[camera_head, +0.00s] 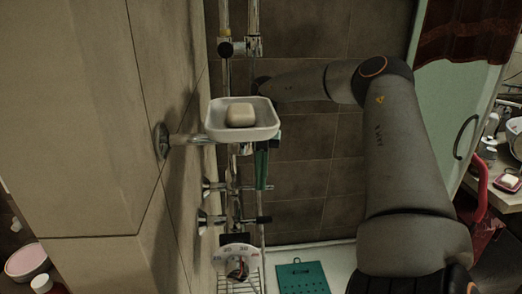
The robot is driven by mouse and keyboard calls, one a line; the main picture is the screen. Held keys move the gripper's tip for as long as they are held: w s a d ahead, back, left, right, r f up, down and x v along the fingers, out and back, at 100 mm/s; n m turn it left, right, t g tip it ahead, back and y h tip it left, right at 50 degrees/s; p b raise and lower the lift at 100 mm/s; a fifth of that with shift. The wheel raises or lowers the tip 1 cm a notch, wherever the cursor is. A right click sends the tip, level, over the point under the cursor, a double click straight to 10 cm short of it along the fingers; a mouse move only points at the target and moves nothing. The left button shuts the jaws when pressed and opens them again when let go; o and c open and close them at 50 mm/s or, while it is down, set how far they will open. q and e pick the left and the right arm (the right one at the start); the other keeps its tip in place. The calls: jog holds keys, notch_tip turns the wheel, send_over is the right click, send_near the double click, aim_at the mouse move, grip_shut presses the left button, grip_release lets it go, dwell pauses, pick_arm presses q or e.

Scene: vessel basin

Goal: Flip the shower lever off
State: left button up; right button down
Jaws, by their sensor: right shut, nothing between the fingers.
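The shower fittings on the tiled wall include a vertical metal riser pipe (224,90) and a short horizontal lever-like part with a dark tip (264,220) below the soap dish. I cannot tell for sure which part is the shower lever or how it is set. My right arm comes in from the lower right, bends at the elbow and reaches left toward the pipes. Its dark far end, with my right gripper (263,84), is just above and behind the soap dish, shut and apart from the dark-tipped part. The fingers are mostly hidden. My left gripper is not in view.
A white soap dish (214,121) holding a pale soap bar (240,115) juts from the wall in front of the pipes. A narrow green object (262,165) hangs below it. A round marked dial (237,257) and a teal mat (303,279) are lower down.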

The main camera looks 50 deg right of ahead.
jog(key=shift+r, duration=0.5)
jog(key=s+a+r+b, duration=0.2)
jog(key=s+a+r, duration=0.6)
jog(key=a+r, duration=0.3)
jog(key=shift+s+r+b, duration=0.35)
jog(key=shift+s+r, duration=0.05)
jog(key=shift+r, duration=0.1)
